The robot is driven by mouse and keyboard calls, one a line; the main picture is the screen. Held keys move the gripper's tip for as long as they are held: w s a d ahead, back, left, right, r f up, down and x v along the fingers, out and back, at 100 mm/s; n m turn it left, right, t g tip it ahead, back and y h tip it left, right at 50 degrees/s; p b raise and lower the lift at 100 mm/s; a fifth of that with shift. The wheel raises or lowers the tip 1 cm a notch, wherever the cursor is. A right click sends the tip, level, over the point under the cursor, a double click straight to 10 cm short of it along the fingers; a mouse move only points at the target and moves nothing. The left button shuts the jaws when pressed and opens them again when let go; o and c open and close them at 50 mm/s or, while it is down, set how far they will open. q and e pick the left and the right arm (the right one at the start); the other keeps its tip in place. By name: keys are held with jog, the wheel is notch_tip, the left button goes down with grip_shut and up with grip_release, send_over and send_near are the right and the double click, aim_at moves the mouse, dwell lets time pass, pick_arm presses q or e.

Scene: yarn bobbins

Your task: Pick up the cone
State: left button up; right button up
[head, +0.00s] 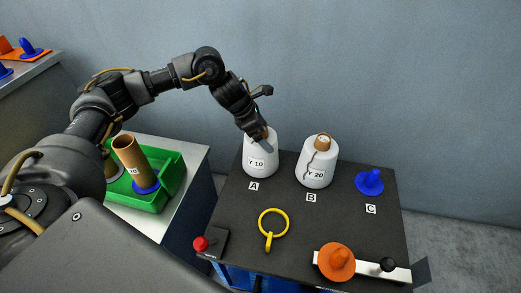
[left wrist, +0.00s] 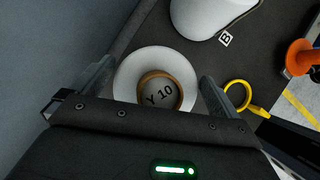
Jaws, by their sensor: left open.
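A white yarn cone (head: 258,167) labelled Y 10 stands upright at spot A on the dark table. My left gripper (head: 262,135) is at its top in the head view. In the left wrist view the cone (left wrist: 150,57) shows from above, with a brown tube ring and Y 10 on its top. There the open left gripper (left wrist: 158,84) has one finger on each side of it; I cannot tell whether they touch it. A second white cone (head: 315,173), labelled Y 20, stands at B with a dark crack-like line. My right gripper is not in view.
A blue peg holder (head: 370,182) is at C. A yellow ring (head: 272,224), a red button (head: 200,244) and an orange knob (head: 337,260) on a white rail are nearer. A green bin (head: 180,177) at left holds a brown tube (head: 127,154) and a blue base.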

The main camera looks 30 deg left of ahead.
pick_arm(q)
jog(key=c, duration=1.6)
jog(key=shift+o, duration=0.2)
notch_tip(320, 180, up, 10)
jog(key=shift+r, duration=0.1)
